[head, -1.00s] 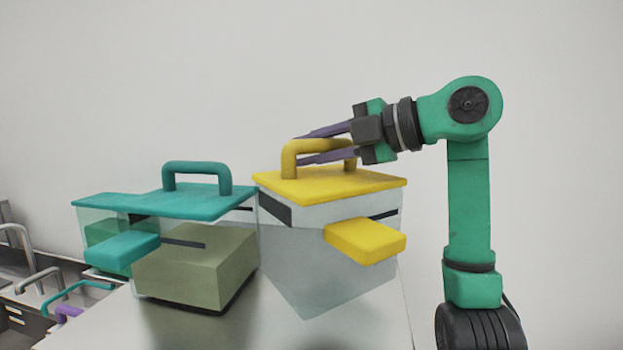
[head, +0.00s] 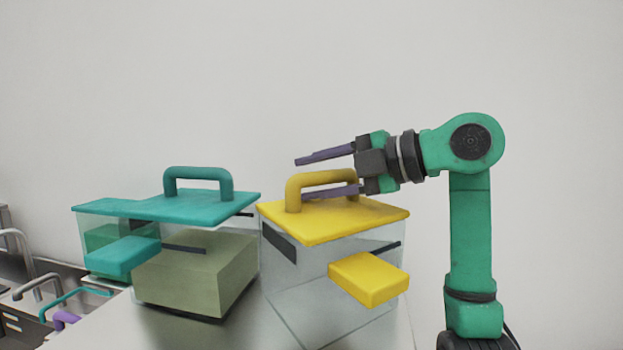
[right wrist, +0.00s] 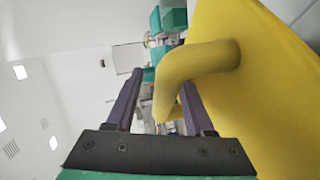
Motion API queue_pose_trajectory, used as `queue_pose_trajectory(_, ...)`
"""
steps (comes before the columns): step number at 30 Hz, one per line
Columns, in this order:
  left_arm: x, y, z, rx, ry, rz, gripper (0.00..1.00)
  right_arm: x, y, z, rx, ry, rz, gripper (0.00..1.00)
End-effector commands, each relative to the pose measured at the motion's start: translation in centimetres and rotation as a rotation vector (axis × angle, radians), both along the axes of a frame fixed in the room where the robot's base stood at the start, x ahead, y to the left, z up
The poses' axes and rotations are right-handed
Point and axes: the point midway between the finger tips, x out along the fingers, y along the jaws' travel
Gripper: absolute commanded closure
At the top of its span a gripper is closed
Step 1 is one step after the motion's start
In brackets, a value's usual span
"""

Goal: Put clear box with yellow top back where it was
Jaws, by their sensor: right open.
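The clear box with the yellow top (head: 335,218) stands on the counter at the centre right in the head view, beside the teal-topped box. Its yellow handle (head: 292,195) rises from the lid. My right gripper (head: 300,178) is open, its purple fingers spread above and below the handle's top bar. In the right wrist view the handle (right wrist: 200,62) passes between the two fingers of my right gripper (right wrist: 158,82), and the yellow lid (right wrist: 255,90) fills the right side. My left gripper is not in view.
The counter (head: 165,330) shows in front. Taps and a teal-handled item (head: 70,295) lie at the far left. Open wall space lies above.

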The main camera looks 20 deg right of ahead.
Motion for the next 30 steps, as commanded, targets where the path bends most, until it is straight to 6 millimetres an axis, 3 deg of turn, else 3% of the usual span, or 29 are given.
queue_pose_trajectory(6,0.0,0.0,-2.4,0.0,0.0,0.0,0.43,-4.2,-3.4,1.0,0.001,-0.007,-0.008,0.43)
queue_pose_trajectory(13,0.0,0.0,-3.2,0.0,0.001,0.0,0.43,-8.1,-6.3,2.6,0.001,-0.004,-0.005,0.43)
queue_pose_trajectory(30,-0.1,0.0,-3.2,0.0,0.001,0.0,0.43,-8.7,-6.7,2.9,0.001,-0.003,-0.002,0.43)
